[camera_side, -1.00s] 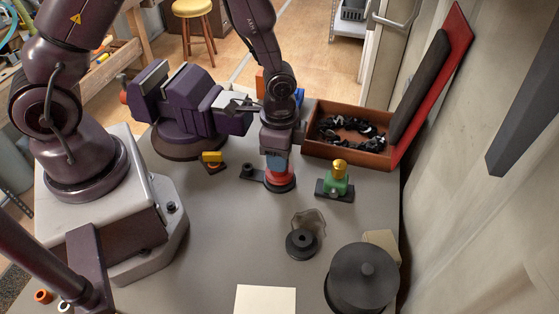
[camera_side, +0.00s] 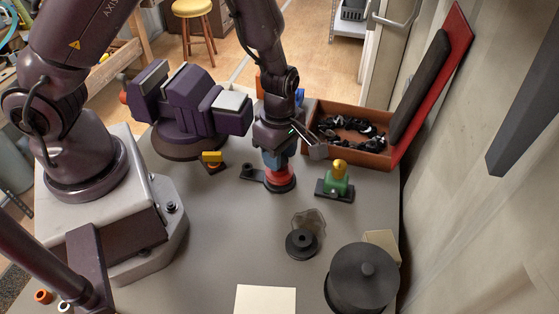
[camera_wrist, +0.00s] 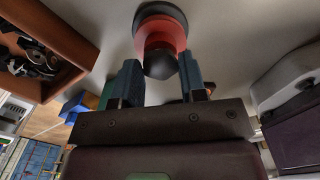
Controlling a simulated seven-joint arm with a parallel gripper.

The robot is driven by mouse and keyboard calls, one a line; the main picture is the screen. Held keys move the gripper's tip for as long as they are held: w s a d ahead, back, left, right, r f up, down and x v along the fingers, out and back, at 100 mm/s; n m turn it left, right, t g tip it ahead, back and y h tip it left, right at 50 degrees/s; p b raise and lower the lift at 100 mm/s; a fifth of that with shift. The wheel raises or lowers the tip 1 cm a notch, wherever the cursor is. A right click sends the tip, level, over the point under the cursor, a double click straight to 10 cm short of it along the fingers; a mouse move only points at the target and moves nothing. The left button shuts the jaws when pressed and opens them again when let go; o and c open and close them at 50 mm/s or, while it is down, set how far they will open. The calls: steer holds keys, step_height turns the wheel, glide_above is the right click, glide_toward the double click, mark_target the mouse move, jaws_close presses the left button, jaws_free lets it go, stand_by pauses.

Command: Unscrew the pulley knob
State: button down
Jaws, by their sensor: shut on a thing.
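The red pulley (camera_side: 280,180) stands on a black base at the middle of the table. My gripper (camera_side: 277,162) points down over it, its blue fingers just above the red part. In the wrist view, the red pulley (camera_wrist: 158,32) shows beyond the fingertips, with a black knob (camera_wrist: 160,66) in front of it. My gripper's two blue fingers (camera_wrist: 161,75) stand on either side of the knob and are shut on it. The knob is hidden by the fingers in the side view.
A green block with a yellow top (camera_side: 338,180) stands close on the right. Behind it is an open brown box (camera_side: 375,161) of black parts. A purple vise (camera_side: 190,110) stands at the left. A black spool (camera_side: 301,243) and a large black lidded pot (camera_side: 362,280) are nearer the camera.

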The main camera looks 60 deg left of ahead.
steer(key=shift+n, duration=0.9)
steer(key=c, duration=0.6)
jaws_free()
steer(key=shift+c, duration=1)
